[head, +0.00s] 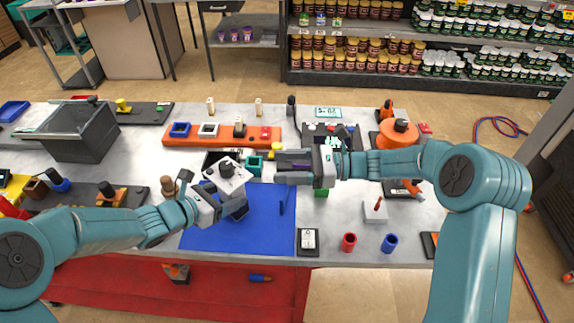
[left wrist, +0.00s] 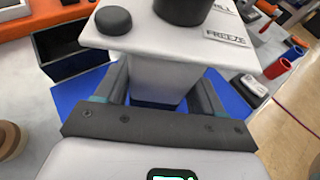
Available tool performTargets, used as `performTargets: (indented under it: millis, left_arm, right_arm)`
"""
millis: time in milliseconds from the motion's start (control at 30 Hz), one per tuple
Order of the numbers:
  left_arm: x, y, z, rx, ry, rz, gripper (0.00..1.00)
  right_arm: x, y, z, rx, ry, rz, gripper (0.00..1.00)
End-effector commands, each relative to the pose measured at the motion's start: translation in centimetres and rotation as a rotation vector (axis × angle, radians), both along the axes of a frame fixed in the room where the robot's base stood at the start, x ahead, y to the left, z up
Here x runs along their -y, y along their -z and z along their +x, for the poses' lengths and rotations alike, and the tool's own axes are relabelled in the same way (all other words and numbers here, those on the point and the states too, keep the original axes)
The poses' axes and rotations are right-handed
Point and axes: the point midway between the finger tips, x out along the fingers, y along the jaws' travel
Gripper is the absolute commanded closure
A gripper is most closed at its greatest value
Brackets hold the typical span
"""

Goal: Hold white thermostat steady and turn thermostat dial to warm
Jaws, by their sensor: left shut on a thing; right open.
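The white thermostat (head: 233,181) stands over the back left of the blue mat (head: 207,238), with a black dial (head: 227,168) on top. My left gripper (head: 229,207) is shut on the thermostat's body from the front left. In the left wrist view the fingers lie on both sides of the white body (left wrist: 152,76) below its wider face. That face carries the large black dial (left wrist: 183,8), a smaller black knob (left wrist: 113,20) and a label reading FREEZE. My right gripper (head: 278,168) is open, pointing left, a short way right of the thermostat; nothing shows between its fingers.
Red (head: 349,243) and blue (head: 389,243) cups stand at the front right. Much of the blue mat is bare.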

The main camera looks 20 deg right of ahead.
Motion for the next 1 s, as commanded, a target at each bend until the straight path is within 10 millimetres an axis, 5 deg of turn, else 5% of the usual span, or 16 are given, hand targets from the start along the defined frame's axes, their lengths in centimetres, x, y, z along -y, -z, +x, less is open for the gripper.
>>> performTargets:
  millis: [333,367,433,767,1000]
  left_arm:
    - [-0.1,0.0,0.0,-0.001,-0.001,0.002,0.71]
    - [-0.1,0.0,0.0,-0.001,-0.001,0.002,0.22]
    - [-0.1,0.0,0.0,0.000,-0.001,0.001,0.02]
    - [-0.3,-0.1,-0.1,0.001,-0.002,0.000,0.02]
    - [-3.7,-1.9,-2.2,0.002,-0.005,0.000,0.02]
  right_arm:
    - [0.0,0.0,0.0,0.000,-0.001,0.000,0.39]
    - [0.0,0.0,0.0,0.000,-0.001,0.000,0.39]
    - [0.0,0.0,0.0,0.000,-0.001,0.000,0.39]
    - [0.0,0.0,0.0,0.000,-0.001,0.000,0.39]
    - [0.0,0.0,0.0,0.000,-0.001,0.000,0.39]
